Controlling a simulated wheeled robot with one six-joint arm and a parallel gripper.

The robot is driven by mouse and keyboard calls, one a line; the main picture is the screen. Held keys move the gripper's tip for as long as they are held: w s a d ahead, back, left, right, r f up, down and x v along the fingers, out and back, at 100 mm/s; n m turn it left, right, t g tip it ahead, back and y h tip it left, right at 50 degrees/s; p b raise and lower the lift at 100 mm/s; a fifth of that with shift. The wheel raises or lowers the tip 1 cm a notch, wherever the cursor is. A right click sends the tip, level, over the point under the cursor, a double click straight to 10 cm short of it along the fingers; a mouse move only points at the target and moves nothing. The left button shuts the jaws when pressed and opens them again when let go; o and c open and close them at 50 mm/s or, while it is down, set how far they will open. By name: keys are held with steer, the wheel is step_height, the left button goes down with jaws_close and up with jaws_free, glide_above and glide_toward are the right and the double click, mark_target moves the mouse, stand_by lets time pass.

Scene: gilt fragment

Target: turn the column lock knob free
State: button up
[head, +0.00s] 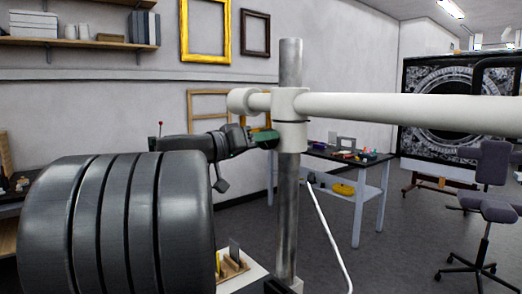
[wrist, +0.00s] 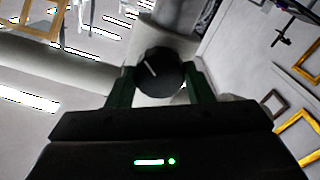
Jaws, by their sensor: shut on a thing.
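The column lock knob (wrist: 160,74) is a round black knob with a white pointer line, seen in the wrist view between the fingers. My gripper (wrist: 160,84) is shut on it, with a green finger on each side. The knob sits at the clamp on the metal column (head: 290,200), where a white horizontal arm (head: 400,108) crosses. In the head view my gripper (head: 265,138) reaches the column clamp (head: 291,122) from the left, and the knob is hidden there. The pointer line slants toward the upper left in the wrist view.
A large dark ribbed cylinder fills the lower left of the head view. A workbench (head: 345,160) with small items stands behind the column. A white cable (head: 328,235) hangs to the right of the column. An office chair (head: 490,190) stands at the right, with open floor between.

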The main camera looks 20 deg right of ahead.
steer(key=n+b, duration=0.2)
steer(key=n, duration=0.2)
steer(key=shift+f+n, duration=0.1)
steer(key=shift+n, duration=0.3)
stand_by(0.4)
steer(key=o, duration=1)
steer(key=b+v, duration=0.1)
steer(key=v, duration=1.2)
steer(key=shift+s+a+f+b, duration=0.15)
steer(key=shift+s+a+b, duration=0.15)
steer(key=shift+a, duration=0.05)
steer(key=shift+d, duration=0.15)
steer(key=p+x, duration=0.1)
steer(key=x, duration=1.2)
steer(key=shift+w+d+r+p, duration=0.2)
steer(key=shift+w+d+p, duration=0.05)
steer(key=shift+p, duration=0.1)
steer(key=shift+a, duration=0.15)
